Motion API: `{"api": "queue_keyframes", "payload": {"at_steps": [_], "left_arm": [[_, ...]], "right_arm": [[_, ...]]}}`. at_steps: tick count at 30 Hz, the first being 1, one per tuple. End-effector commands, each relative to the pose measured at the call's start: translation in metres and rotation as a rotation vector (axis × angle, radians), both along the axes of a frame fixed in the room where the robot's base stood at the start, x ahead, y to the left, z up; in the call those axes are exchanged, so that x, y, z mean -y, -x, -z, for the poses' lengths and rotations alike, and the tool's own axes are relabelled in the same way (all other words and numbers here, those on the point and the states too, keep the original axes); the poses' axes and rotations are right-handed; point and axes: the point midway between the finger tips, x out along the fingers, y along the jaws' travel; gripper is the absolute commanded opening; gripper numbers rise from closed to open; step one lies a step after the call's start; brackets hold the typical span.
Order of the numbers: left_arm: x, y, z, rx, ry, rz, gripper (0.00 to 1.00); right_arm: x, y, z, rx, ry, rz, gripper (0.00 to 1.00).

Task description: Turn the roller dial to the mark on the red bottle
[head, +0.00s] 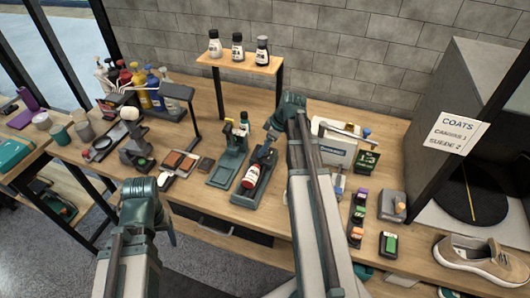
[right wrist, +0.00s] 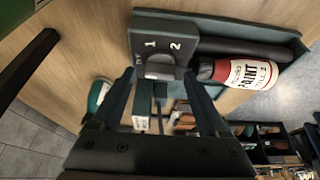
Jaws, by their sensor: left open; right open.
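The red bottle (head: 249,177), with a white label reading PAINT, lies on its side in the dark green roller tray (head: 243,200). In the right wrist view the bottle (right wrist: 247,73) lies right of a dark dial panel (right wrist: 167,40). The panel bears the marks 1, 2 and a smaller one I cannot read. My left gripper (head: 168,228) is low at the table's front edge, away from the roller.
A second green stand (head: 226,168) is just left of the roller. A small shelf (head: 240,62) with several bottles stands behind. More bottles (head: 150,90) and cups are at the left. Small boxes, a shoe (head: 478,262) and a COATS sign (head: 458,133) are at the right.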

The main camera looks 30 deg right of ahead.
Motion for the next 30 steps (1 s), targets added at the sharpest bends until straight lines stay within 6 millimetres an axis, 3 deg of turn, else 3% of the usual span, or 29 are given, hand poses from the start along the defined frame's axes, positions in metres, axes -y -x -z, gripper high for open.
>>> {"api": "queue_keyframes", "payload": {"at_steps": [10,22,23,30], "left_arm": [[0.0000,0.0000,0.0038,0.000,0.000,0.000,0.68],[0.0000,0.0000,0.0038,0.000,0.000,0.000,0.68],[0.0000,0.0000,0.0038,0.000,0.000,0.000,0.68],[0.0000,0.0000,0.0039,0.000,0.000,0.000,0.68]], "right_arm": [[-0.0012,-0.0014,0.0038,0.000,0.000,0.000,0.76],[-0.0010,-0.0014,0.0038,0.000,0.000,0.000,0.04],[-0.0010,-0.0014,0.0038,0.000,0.000,0.000,0.00],[-0.0014,-0.0008,0.0039,0.000,0.000,0.015,0.00]]}}
